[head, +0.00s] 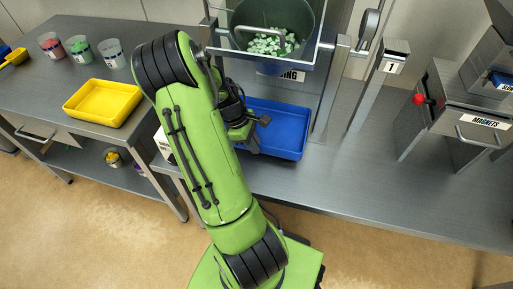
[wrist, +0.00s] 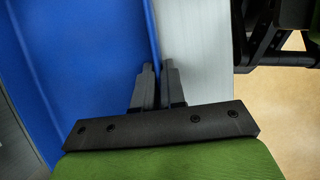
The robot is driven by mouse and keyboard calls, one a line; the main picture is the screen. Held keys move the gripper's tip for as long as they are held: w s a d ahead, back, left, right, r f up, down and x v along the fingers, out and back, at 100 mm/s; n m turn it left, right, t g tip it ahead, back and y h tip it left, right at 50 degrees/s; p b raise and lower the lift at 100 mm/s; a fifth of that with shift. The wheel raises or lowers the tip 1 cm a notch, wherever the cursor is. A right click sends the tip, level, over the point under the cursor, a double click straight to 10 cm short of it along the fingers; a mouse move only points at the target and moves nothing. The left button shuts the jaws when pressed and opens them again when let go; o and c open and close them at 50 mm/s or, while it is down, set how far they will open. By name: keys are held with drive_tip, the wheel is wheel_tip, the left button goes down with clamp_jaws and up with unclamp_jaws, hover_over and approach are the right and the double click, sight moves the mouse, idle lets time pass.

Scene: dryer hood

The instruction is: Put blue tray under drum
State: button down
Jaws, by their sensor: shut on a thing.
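The blue tray (head: 285,125) rests on the steel bench below the drum (head: 300,14), a dark round vessel holding pale green pieces inside a metal frame. My gripper (head: 258,124) is at the tray's left front side, partly hidden by my green arm. In the wrist view my gripper (wrist: 160,72) is shut on the rim of the blue tray (wrist: 85,60), one finger on each side of the wall. The tray's left part is hidden behind my arm in the head view.
A yellow tray (head: 103,102) and several cups with coloured contents (head: 81,50) stand on the left bench. A post marked 1 (head: 380,80) and a magnets unit with a red knob (head: 450,105) stand to the right. The bench front right (head: 400,190) is clear.

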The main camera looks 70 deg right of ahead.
sight(254, 161)
wheel_tip(254, 161, down, 5)
drive_tip(key=shift+f+b, duration=0.2)
drive_tip(key=shift+b, duration=0.55)
drive_tip(key=shift+r, duration=0.1)
drive_tip(key=c, duration=1.7)
unclamp_jaws()
drive_tip(key=shift+f, duration=0.2)
drive_tip(key=o, duration=0.5)
drive_tip(key=shift+r, duration=0.1)
